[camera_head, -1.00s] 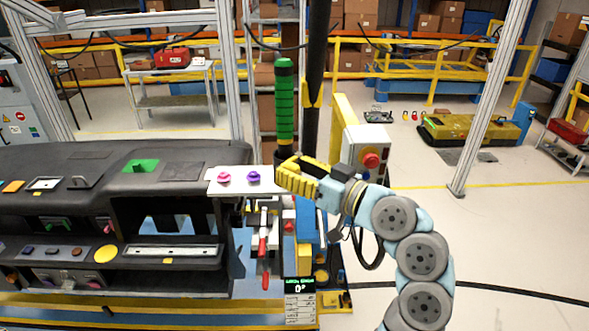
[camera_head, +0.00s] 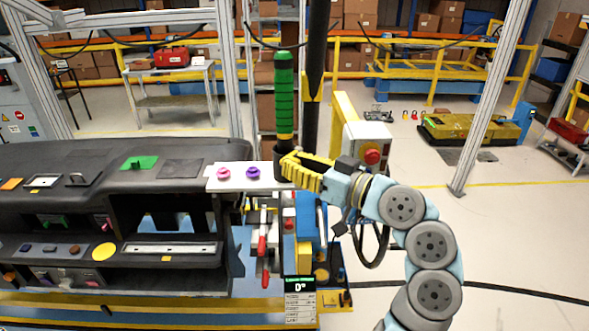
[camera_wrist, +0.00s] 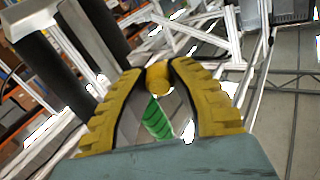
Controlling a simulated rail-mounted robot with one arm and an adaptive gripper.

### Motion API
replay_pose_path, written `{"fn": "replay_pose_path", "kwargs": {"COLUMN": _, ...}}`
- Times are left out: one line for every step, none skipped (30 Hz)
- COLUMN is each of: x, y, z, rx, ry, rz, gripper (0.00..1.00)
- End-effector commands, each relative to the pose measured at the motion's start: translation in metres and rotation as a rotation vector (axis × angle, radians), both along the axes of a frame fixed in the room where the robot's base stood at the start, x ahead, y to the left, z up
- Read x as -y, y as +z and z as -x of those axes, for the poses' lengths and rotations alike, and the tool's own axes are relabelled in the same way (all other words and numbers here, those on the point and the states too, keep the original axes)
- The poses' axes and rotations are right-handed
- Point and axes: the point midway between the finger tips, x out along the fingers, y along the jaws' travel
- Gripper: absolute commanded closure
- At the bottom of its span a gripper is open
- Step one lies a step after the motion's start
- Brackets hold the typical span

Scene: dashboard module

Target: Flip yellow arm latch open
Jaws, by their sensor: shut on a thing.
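My gripper (camera_head: 287,163) has yellow ribbed fingers and reaches in from the right, at the foot of an upright green cylinder (camera_head: 284,98) with a black base. In the wrist view my gripper (camera_wrist: 158,76) is shut on a rounded yellow piece (camera_wrist: 158,79) between its fingertips. The green cylinder (camera_wrist: 156,118) shows through the gap between the fingers. I cannot tell from these views whether the yellow piece is part of the yellow arm latch. In the head view my fingers hide the grasp.
The black dashboard (camera_head: 60,168) fills the left. A white plate with a pink knob (camera_head: 223,173) and a purple knob (camera_head: 253,172) lies left of my gripper. Below are red-handled clamps (camera_head: 262,246) and a small display (camera_head: 299,285). A control box with a red button (camera_head: 372,156) stands close behind my arm.

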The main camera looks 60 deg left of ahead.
Motion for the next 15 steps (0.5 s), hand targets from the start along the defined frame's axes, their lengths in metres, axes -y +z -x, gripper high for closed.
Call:
{"fn": "replay_pose_path", "kwargs": {"x": 0.0011, "y": -0.0019, "z": -0.0009, "rx": -0.002, "ry": 0.016, "rz": -0.004, "gripper": 1.0}}
{"fn": "replay_pose_path", "kwargs": {"x": 0.0013, "y": -0.0025, "z": -0.0015, "rx": -0.002, "ry": 0.027, "rz": -0.003, "gripper": 1.0}}
{"fn": "replay_pose_path", "kwargs": {"x": 0.0022, "y": -0.0028, "z": -0.0023, "rx": 0.0, "ry": 0.04, "rz": -0.002, "gripper": 1.0}}
{"fn": "replay_pose_path", "kwargs": {"x": 0.0023, "y": -0.0024, "z": -0.002, "rx": 0.0, "ry": 0.052, "rz": -0.002, "gripper": 1.0}}
{"fn": "replay_pose_path", "kwargs": {"x": 0.0025, "y": -0.0021, "z": -0.0025, "rx": 0.001, "ry": 0.062, "rz": -0.003, "gripper": 1.0}}
{"fn": "replay_pose_path", "kwargs": {"x": 0.0028, "y": -0.0021, "z": -0.0039, "rx": 0.0, "ry": 0.077, "rz": -0.001, "gripper": 1.0}}
{"fn": "replay_pose_path", "kwargs": {"x": 0.0028, "y": -0.0023, "z": -0.0042, "rx": -0.001, "ry": 0.088, "rz": -0.002, "gripper": 1.0}}
{"fn": "replay_pose_path", "kwargs": {"x": 0.0031, "y": -0.0019, "z": -0.0046, "rx": -0.001, "ry": 0.099, "rz": -0.002, "gripper": 1.0}}
{"fn": "replay_pose_path", "kwargs": {"x": 0.0035, "y": -0.0018, "z": -0.0054, "rx": -0.001, "ry": 0.113, "rz": -0.003, "gripper": 1.0}}
{"fn": "replay_pose_path", "kwargs": {"x": 0.0035, "y": -0.002, "z": -0.0061, "rx": -0.002, "ry": 0.123, "rz": -0.001, "gripper": 1.0}}
{"fn": "replay_pose_path", "kwargs": {"x": 0.0037, "y": -0.0019, "z": -0.007, "rx": -0.004, "ry": 0.133, "rz": 0.0, "gripper": 1.0}}
{"fn": "replay_pose_path", "kwargs": {"x": 0.0039, "y": -0.001, "z": -0.0072, "rx": -0.002, "ry": 0.15, "rz": -0.001, "gripper": 1.0}}
{"fn": "replay_pose_path", "kwargs": {"x": 0.0041, "y": -0.0003, "z": -0.0072, "rx": -0.001, "ry": 0.161, "rz": -0.001, "gripper": 1.0}}
{"fn": "replay_pose_path", "kwargs": {"x": 0.0045, "y": -0.0003, "z": -0.0078, "rx": -0.001, "ry": 0.171, "rz": -0.001, "gripper": 1.0}}
{"fn": "replay_pose_path", "kwargs": {"x": 0.0047, "y": -0.001, "z": -0.0091, "rx": -0.002, "ry": 0.184, "rz": 0.0, "gripper": 1.0}}
